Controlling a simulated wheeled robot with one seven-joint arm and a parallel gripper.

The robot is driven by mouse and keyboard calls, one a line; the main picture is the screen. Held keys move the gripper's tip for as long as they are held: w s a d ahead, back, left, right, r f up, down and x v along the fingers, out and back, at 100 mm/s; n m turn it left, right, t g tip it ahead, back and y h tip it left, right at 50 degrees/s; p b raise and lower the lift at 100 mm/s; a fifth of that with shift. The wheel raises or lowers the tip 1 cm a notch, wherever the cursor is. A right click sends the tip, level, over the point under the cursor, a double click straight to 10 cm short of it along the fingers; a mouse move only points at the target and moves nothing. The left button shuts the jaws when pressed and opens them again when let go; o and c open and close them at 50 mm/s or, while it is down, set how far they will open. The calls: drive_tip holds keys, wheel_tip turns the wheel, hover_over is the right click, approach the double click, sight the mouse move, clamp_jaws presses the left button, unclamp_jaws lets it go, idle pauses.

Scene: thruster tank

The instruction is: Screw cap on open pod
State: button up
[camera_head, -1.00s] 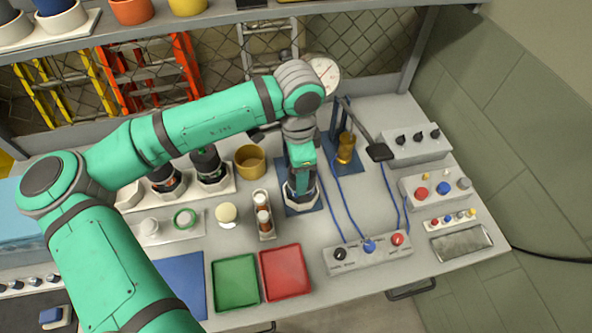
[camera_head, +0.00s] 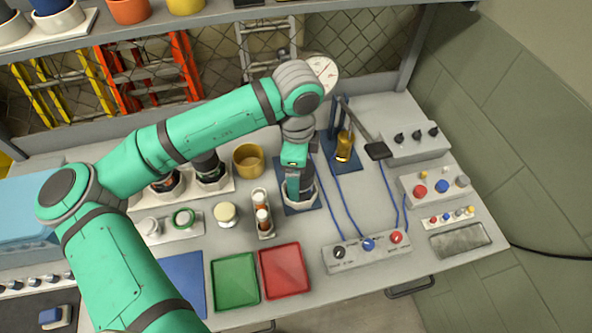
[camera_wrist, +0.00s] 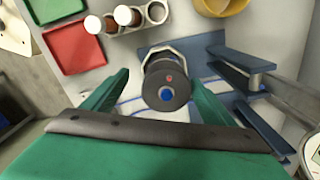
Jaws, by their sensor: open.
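A dark cylindrical pod (camera_head: 307,186) stands upright in a pale holder on a blue plate (camera_head: 297,207) near the middle of the bench. In the wrist view its round dark top (camera_wrist: 166,88) faces the camera and shows a blue centre and a small red dot. My gripper (camera_head: 297,192) is open above and beside the pod. In the wrist view the green fingers of my gripper (camera_wrist: 168,98) are spread on either side of it, with gaps visible. I cannot tell whether the dark top is a cap. A cream round lid-like piece (camera_head: 226,213) lies to the left.
Two dark pods (camera_head: 207,168) stand in a rack at left, near a mustard cup (camera_head: 248,160). A vial rack (camera_head: 265,232), green tray (camera_head: 235,282) and red tray (camera_head: 284,270) lie in front. A blue press-like stand (camera_head: 335,135) and blue cables are close right.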

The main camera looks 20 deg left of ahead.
drive_tip(key=shift+r, duration=0.1)
wheel_tip(320, 180, up, 11)
drive_tip(key=shift+f, duration=0.2)
drive_tip(key=shift+w, duration=0.1)
